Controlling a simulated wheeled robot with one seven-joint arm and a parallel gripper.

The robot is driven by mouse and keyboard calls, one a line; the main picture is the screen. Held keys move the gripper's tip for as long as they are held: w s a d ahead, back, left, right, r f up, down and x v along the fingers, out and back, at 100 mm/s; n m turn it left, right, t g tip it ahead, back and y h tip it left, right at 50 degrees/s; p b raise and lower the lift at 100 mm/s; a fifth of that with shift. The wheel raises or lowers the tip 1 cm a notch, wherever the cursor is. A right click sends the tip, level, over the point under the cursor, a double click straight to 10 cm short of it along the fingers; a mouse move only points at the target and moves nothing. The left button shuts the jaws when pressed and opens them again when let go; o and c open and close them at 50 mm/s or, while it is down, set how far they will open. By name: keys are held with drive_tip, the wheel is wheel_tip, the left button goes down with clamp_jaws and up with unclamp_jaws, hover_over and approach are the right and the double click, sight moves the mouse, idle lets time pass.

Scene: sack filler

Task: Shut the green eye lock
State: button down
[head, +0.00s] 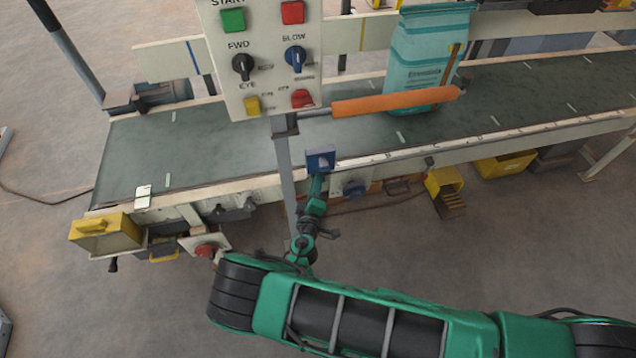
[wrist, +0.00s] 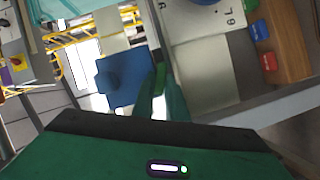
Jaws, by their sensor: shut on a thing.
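My gripper (head: 316,184) reaches the near rail of the conveyor, just below a small blue box (head: 320,159). In the wrist view my gripper (wrist: 158,100) shows two narrow green fingers close together beside the blue box (wrist: 122,82), which has a rounded blue knob on its face. The fingers are shut on a small part that looks green, which I take for the green eye lock (wrist: 160,77). The fingers cover most of it, so its angle cannot be told.
The control panel (head: 262,60) stands behind the gripper on a grey post (head: 284,165). An orange bar (head: 395,102) sticks out to its right. A teal sack (head: 425,55) stands on the conveyor belt (head: 230,145). A red button (head: 205,250) sits on the near side at left.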

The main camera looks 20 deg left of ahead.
drive_tip(key=shift+s+a+f+n+t, duration=0.1)
drive_tip(key=shift+f+n+t, duration=0.3)
drive_tip(key=shift+n, duration=0.6)
drive_tip(key=shift+a+f+n+t, duration=0.1)
drive_tip(key=shift+f+n+t, duration=0.25)
drive_tip(key=shift+n, duration=0.65)
drive_tip(key=c, duration=1.8)
unclamp_jaws()
drive_tip(key=shift+o, duration=0.2)
drive_tip(key=s+d, duration=0.2)
drive_tip(key=s, duration=0.8)
drive_tip(key=shift+s, duration=0.3)
drive_tip(key=shift+a, duration=0.1)
